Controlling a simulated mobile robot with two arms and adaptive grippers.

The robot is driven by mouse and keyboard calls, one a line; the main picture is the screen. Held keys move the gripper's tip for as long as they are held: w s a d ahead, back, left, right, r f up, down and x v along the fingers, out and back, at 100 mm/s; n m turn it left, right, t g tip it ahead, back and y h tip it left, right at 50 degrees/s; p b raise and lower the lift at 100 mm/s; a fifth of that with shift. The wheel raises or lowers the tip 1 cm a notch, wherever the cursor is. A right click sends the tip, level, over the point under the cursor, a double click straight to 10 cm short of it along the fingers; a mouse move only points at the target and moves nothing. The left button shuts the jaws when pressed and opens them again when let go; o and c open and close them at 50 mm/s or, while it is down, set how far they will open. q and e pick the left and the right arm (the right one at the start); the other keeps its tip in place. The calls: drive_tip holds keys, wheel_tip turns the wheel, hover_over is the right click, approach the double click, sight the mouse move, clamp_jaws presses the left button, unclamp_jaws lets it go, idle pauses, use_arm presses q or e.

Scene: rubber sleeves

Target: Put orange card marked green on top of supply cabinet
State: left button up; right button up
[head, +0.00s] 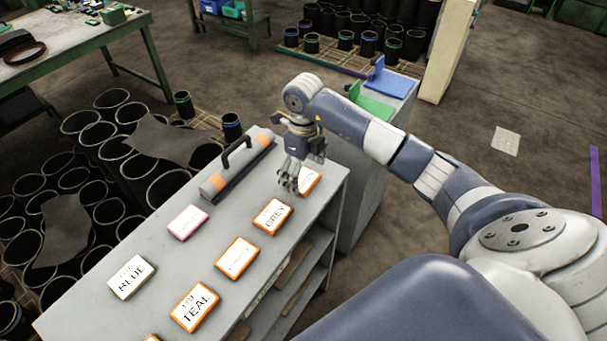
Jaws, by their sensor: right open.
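My right gripper (288,184) is open, pointing down over the far right end of the grey shelf unit's top. An orange-edged card (309,179) lies right beside its fingers, partly hidden by them; I cannot read its label. Other orange-edged cards lie nearer: one marked GREY (272,216), one with unreadable small print (237,258), one marked TEAL (195,306), and a sliver of another (152,338). No label reading green is legible. A grey cabinet (360,193), possibly the supply cabinet, stands behind the shelf unit. My left gripper is not in view.
The grey shelf unit (95,318) also bears a pink card (188,222), a BLUE card (131,277) and a black-handled bar (235,170). Blue (390,84) and green (372,109) holders stand on the cabinet behind. Black sleeves (110,210) crowd the left floor.

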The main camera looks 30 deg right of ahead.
sight(303, 179)
wheel_tip(303, 179, up, 11)
drive_tip(key=b, duration=0.2)
idle(0.6)
